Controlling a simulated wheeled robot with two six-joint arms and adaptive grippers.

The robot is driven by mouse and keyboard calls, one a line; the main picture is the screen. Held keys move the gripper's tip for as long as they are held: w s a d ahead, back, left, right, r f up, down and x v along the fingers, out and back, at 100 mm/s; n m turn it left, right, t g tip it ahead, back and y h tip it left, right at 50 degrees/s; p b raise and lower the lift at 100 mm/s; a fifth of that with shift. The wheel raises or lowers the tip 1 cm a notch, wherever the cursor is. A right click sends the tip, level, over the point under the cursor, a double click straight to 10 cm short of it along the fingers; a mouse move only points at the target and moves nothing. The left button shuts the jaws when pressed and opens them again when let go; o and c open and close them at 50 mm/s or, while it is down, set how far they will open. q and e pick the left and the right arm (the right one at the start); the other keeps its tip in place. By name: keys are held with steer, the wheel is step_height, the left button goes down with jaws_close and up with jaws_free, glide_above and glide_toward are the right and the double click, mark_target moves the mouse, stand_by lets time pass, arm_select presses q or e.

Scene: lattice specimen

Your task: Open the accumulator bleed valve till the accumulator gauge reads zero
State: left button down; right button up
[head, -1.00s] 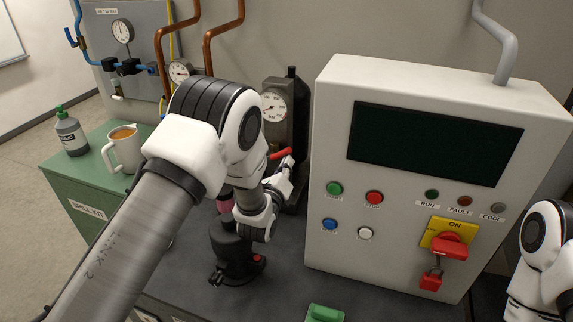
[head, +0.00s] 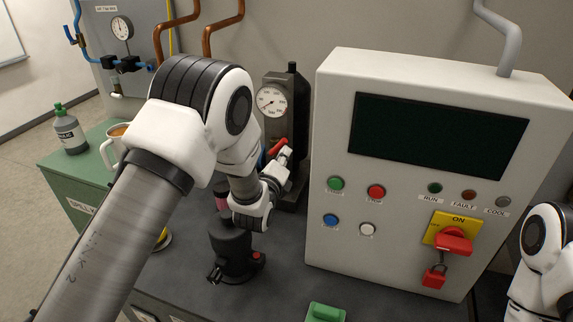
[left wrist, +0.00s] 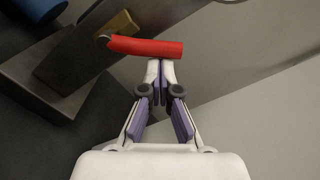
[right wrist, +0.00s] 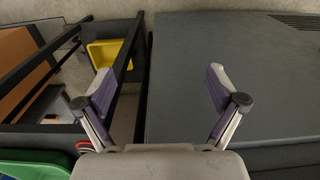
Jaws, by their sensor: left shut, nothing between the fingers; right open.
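The red lever of the bleed valve (head: 278,147) sits on the dark accumulator block (head: 298,120), below its round white gauge (head: 271,101). The gauge needle points toward the lower left; its figures are too small to read surely. In the left wrist view the red lever (left wrist: 145,47) lies crosswise on a brass stem (left wrist: 120,27). My left gripper (left wrist: 161,62) is shut and empty, its fingertips right against or just short of the lever's side near its free end. In the head view my left gripper (head: 286,157) is beside the lever. My right gripper (right wrist: 160,85) is open and empty.
A large control cabinet (head: 330,240) stands close right of the accumulator. A black device (head: 232,250) stands below my left wrist. A mug (head: 115,150) and bottle (head: 69,132) are on the green cabinet at left. A yellow bin (right wrist: 104,54) shows in the right wrist view.

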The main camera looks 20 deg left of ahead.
arm_select(q)
steer(key=a+n+b, duration=0.1)
steer(key=n, duration=0.1)
steer(key=r+n+b, duration=0.1)
steer(key=n, duration=0.1)
steer(key=a+r+n+b, duration=0.1)
steer(key=n, duration=0.1)
steer(key=shift+a+r, duration=0.1)
steer(key=shift+a, duration=0.2)
steer(key=shift+a+r+b, duration=0.1)
steer(key=shift+a+b, duration=0.05)
steer(key=shift+b, duration=0.2)
